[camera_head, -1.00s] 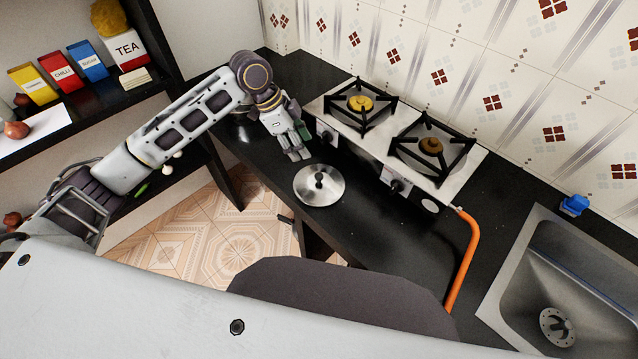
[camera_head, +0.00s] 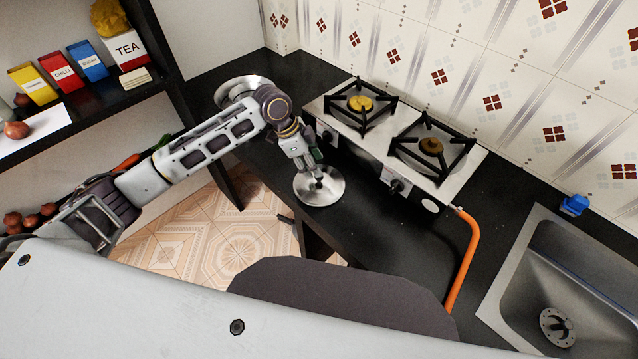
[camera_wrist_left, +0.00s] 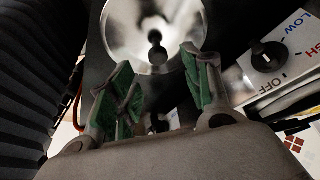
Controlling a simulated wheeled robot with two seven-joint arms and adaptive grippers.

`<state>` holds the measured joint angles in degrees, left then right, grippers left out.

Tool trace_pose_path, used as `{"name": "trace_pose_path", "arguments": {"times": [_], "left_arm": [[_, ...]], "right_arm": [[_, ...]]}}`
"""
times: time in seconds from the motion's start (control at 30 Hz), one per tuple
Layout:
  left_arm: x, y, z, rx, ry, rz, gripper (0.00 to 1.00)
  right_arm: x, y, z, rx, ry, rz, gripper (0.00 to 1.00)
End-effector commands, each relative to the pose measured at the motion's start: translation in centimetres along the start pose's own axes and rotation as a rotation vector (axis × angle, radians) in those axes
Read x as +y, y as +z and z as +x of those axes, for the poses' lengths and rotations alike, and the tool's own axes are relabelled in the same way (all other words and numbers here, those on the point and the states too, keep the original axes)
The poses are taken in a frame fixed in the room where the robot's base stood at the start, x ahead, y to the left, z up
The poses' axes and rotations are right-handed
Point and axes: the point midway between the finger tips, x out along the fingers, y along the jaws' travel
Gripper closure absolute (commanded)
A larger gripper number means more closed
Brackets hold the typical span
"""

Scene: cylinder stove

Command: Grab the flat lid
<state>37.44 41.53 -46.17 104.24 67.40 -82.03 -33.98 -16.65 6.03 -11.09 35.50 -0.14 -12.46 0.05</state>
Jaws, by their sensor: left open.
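The flat lid (camera_head: 319,191) is a round, shiny metal disc with a dark knob in its middle. It lies on the black counter in front of the stove. My left gripper (camera_head: 311,174) is over the lid's far side, close to the knob, and partly covers it. In the left wrist view the lid (camera_wrist_left: 124,42) and its knob (camera_wrist_left: 157,52) show beyond the fingertips. There my left gripper (camera_wrist_left: 155,72) is open, its green-padded fingers apart with nothing held between them. My right gripper is not in view.
The two-burner stove (camera_head: 377,171) stands right behind the lid, with its knobs facing it. An orange hose (camera_head: 468,255) runs down from the stove beside the sink (camera_head: 520,262). Another metal lid or pan (camera_head: 240,87) lies at the back left behind my arm. The counter right of the lid is clear.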

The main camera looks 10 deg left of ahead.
Motion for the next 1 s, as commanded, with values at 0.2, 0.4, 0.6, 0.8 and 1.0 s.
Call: {"name": "trace_pose_path", "arguments": {"times": [0.2,0.4,0.6,0.8,1.0], "left_arm": [[0.0,0.0,0.1,0.000,0.000,0.000,0.51],[0.1,0.2,1.2,-0.001,0.002,0.000,0.51],[0.1,0.4,3.5,0.000,0.001,-0.001,0.51],[0.2,0.4,5.0,0.000,0.001,0.000,0.51],[0.1,0.4,5.2,0.000,0.000,0.000,0.51]], "right_arm": [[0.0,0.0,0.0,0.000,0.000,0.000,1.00],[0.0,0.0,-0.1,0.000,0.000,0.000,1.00],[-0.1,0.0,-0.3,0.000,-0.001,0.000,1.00],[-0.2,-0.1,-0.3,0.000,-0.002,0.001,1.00],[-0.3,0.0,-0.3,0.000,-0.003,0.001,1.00]]}}
